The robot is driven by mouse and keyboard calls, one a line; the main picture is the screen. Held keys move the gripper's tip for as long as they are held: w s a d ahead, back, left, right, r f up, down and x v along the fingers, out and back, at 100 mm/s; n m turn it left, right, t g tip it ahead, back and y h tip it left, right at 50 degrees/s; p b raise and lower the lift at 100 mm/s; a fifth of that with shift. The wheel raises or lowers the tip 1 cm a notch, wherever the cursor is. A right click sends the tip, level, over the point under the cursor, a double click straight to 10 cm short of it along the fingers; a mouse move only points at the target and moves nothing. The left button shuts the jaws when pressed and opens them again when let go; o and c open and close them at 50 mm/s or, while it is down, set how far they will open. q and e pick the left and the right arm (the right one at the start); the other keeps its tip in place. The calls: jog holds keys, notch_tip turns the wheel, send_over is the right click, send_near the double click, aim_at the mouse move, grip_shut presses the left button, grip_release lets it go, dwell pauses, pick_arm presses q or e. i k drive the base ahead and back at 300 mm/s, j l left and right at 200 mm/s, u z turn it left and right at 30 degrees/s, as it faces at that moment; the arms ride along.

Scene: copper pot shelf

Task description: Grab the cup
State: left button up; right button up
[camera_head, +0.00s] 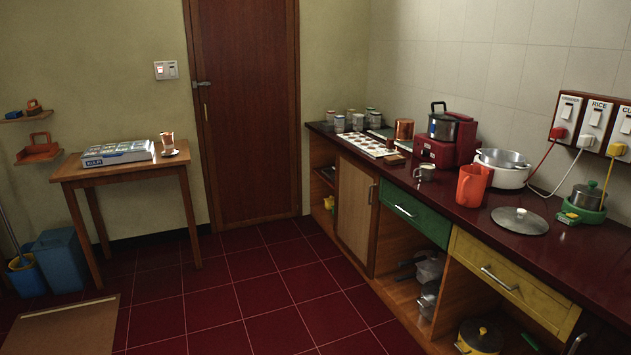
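A small copper-and-white cup (167,141) stands upright on a saucer (171,153) on the small wooden side table (75,174) at the left. A small steel mug (424,174) stands on the dark counter, left of an orange jug (472,185). A copper vessel (404,128) stands farther back on the counter. I cannot tell from the picture which of these is the task's cup. Neither of my grippers is in view.
A flat box (118,153) lies beside the saucer. The dark red counter (455,220) runs along the right wall, with a lid (520,220) and white pot (502,170). The tiled floor (240,290) is clear in the middle. A blue bin (60,262) stands at the left.

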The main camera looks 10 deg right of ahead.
aim_at(427, 171)
jog(key=i+z, duration=0.1)
jog(key=i, duration=0.55)
jog(key=i+j, duration=0.15)
jog(key=i, duration=0.5)
jog(key=i+z, duration=0.4)
jog(key=i+j+z, duration=0.2)
jog(key=z, duration=0.25)
jog(key=i+j+z, duration=0.25)
jog(key=z, duration=0.15)
jog(key=i+j+z, duration=0.5)
jog(key=j, duration=0.15)
jog(key=j+z, duration=0.25)
jog(key=i+j+z, duration=0.25)
jog(key=j, duration=0.25)
jog(key=k+l, duration=0.05)
jog(key=k, duration=0.05)
